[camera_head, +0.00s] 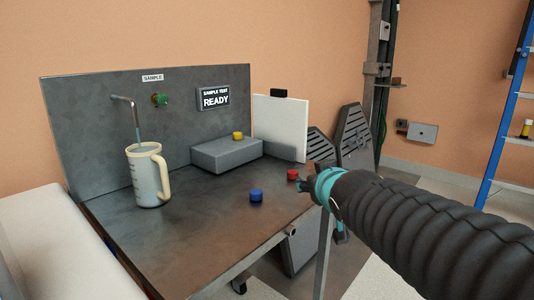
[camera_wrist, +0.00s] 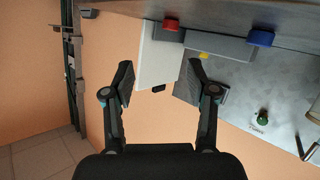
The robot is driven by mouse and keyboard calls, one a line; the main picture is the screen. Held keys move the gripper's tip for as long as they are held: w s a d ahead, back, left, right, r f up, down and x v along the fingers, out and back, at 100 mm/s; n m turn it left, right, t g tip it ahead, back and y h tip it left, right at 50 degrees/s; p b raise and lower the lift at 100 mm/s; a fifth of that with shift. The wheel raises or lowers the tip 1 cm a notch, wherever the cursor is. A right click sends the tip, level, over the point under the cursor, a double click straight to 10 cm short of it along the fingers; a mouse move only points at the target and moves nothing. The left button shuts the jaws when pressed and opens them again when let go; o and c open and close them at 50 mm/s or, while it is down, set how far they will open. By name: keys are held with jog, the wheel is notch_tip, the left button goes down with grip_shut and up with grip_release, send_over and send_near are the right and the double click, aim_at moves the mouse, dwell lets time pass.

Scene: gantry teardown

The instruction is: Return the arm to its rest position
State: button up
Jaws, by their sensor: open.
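My arm (camera_head: 420,225), in a black ribbed sleeve with a teal band, reaches in from the right in the head view. Its end is beside the bench's right edge, close to the red cap (camera_head: 292,174) in the picture; the fingers are mostly hidden there. In the wrist view my gripper (camera_wrist: 160,75) is open, with two dark fingers apart and nothing held between them. Beyond the fingers are a white panel (camera_wrist: 158,62), the red cap (camera_wrist: 171,24) and the blue cap (camera_wrist: 261,38), all inverted.
The metal bench (camera_head: 200,235) carries a jug (camera_head: 147,180) under a spout, a grey block (camera_head: 226,153) with a yellow cap (camera_head: 237,135), and a blue cap (camera_head: 256,195). A display (camera_head: 215,98) reads READY. A blue ladder (camera_head: 506,105) stands at the right.

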jog(key=s+d+f+m+g, duration=0.1)
jog(key=s+f+g, duration=0.3)
jog(key=s+f, duration=0.4)
jog(key=s+d+f+m+g+h, duration=0.1)
jog(key=s+d+f+g, duration=0.3)
jog(key=s, duration=1.3)
notch_tip(320, 180, down, 5)
jog(key=shift+d+r+m, duration=0.15)
jog(key=shift+d+m, duration=0.05)
jog(key=shift+m, duration=0.5)
